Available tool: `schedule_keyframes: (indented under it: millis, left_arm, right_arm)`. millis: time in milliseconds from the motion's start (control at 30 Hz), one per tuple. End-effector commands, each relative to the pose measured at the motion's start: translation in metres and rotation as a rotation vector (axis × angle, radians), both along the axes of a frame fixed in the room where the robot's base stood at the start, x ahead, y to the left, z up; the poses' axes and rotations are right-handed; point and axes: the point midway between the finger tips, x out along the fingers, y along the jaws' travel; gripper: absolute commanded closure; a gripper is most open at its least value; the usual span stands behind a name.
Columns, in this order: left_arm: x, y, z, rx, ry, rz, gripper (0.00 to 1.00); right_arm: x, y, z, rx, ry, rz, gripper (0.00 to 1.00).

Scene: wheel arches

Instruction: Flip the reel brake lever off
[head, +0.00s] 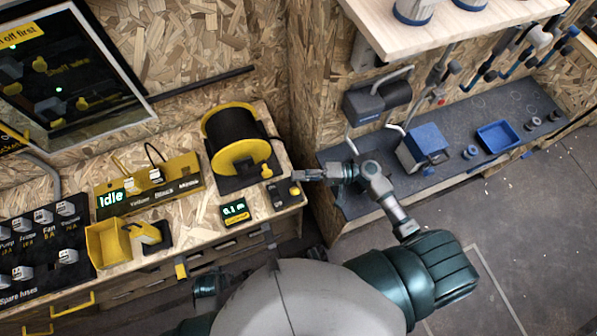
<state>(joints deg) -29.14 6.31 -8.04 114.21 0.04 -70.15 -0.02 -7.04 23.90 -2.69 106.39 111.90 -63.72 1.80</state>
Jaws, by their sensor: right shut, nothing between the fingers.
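The reel (236,143) is a black drum with yellow flanges on a dark base at the right end of the wooden bench. A small yellow knob (267,172) shows at its lower right. A small dark box with a yellow part (284,192) sits just in front of the reel. I cannot tell which of these is the brake lever. My right gripper (299,175) points left at the bench's right edge, close to the box and the knob. It is shut and empty; contact with either is not clear. My left gripper is not in view.
A small display (235,212) stands left of the box. A yellow bin (108,243) and a labelled panel (150,187) reading "Idle" are further left. The dark right-hand counter (462,120) holds a blue-grey box (422,147) and a blue tray (497,135). A wooden shelf (450,25) overhangs it.

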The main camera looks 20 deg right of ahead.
Motion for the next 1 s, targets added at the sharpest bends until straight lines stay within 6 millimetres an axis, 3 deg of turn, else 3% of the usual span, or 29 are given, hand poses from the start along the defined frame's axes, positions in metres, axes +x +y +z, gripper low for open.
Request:
schedule_keyframes:
  millis: [267,700,1000]
  left_arm:
    - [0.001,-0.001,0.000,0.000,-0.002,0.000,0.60]
    - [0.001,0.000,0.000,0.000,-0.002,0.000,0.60]
    - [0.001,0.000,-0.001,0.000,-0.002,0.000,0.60]
  right_arm:
    - [-0.006,-0.019,-0.002,-0.003,0.003,-0.001,1.00]
    - [-0.031,-0.100,-0.003,0.000,0.003,-0.001,1.00]
    - [-0.035,-0.114,-0.002,0.000,0.000,0.000,1.00]
